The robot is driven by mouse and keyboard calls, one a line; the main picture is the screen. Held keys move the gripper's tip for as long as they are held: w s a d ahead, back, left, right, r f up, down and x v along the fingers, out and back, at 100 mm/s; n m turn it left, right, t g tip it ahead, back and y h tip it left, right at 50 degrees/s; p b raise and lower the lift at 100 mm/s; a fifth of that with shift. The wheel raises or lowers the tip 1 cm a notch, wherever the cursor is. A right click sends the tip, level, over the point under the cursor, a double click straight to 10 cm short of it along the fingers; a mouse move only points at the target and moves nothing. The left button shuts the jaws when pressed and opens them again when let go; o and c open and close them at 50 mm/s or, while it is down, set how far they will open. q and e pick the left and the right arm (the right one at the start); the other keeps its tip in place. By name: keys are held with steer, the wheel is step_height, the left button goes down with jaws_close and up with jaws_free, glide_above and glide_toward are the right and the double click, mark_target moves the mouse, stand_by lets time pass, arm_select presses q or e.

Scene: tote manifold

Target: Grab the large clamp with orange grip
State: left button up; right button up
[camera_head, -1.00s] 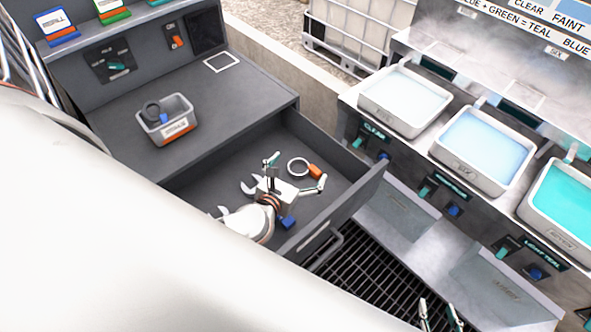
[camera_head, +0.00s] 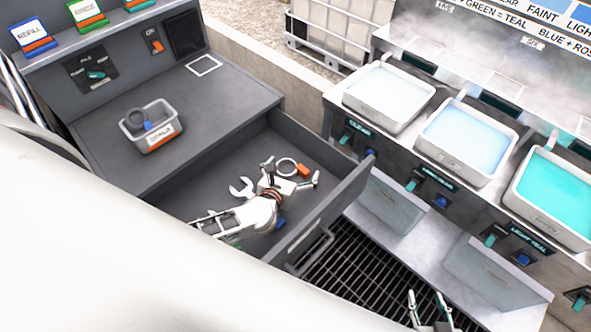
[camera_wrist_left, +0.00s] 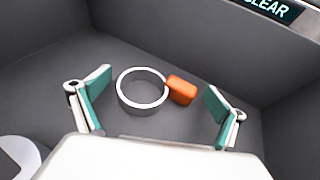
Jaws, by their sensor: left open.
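The large clamp is a metal ring (camera_head: 286,167) with an orange grip (camera_head: 304,171). It lies flat on the floor of the open drawer (camera_head: 345,190). In the left wrist view the ring (camera_wrist_left: 142,91) and the orange grip (camera_wrist_left: 182,89) lie side by side between my spread fingers. My left gripper (camera_head: 292,169) is open and empty, over the drawer, with its fingers on either side of the clamp. Whether the fingers touch the drawer floor is unclear. My right gripper (camera_head: 427,297) shows at the bottom edge, its fingers apart and empty, away from the drawer.
A small grey bin (camera_head: 130,128) with an orange label stands on the counter. The drawer walls enclose my left gripper. Trays of liquid (camera_head: 385,118) stand at the right.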

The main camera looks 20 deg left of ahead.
arm_select(q)
steer(key=c, duration=1.2)
